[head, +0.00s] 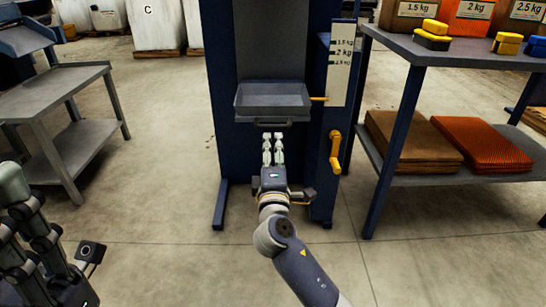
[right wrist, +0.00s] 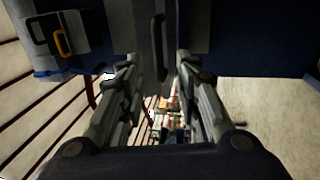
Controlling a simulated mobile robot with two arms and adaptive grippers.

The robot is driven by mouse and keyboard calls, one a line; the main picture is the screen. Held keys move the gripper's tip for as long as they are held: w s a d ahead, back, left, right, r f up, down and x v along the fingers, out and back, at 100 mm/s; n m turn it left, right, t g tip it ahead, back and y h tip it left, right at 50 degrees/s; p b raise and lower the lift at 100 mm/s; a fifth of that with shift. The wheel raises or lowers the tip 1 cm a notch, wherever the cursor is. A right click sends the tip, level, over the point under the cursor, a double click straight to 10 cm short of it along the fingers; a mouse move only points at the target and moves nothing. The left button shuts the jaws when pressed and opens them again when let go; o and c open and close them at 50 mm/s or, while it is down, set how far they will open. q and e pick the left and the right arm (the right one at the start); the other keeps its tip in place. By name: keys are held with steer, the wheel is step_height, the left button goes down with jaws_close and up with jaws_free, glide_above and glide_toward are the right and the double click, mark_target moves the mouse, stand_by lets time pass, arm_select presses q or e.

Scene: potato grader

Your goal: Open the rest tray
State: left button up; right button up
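The rest tray is most likely the shallow grey metal tray (head: 272,108) on the front of the blue machine, with a dark bar handle (head: 273,123) below its front edge. In the right wrist view the handle (right wrist: 158,45) stands upright in the picture, ahead of the gap between the fingers. My right gripper (head: 273,137) is open and empty just in front of the handle; its fingers (right wrist: 157,64) are apart and no contact shows. My left gripper (head: 25,215) is partly cut off at the lower left, away from the machine; its opening is unclear.
A yellow crank (head: 336,152) and a yellow lever (head: 319,99) are on the machine's right side. A shelf table (head: 470,57) with boxes and folded sacks stands right. A grey table (head: 60,88) stands left. The floor between is clear.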

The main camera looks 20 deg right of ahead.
steer(key=shift+v, duration=1.55)
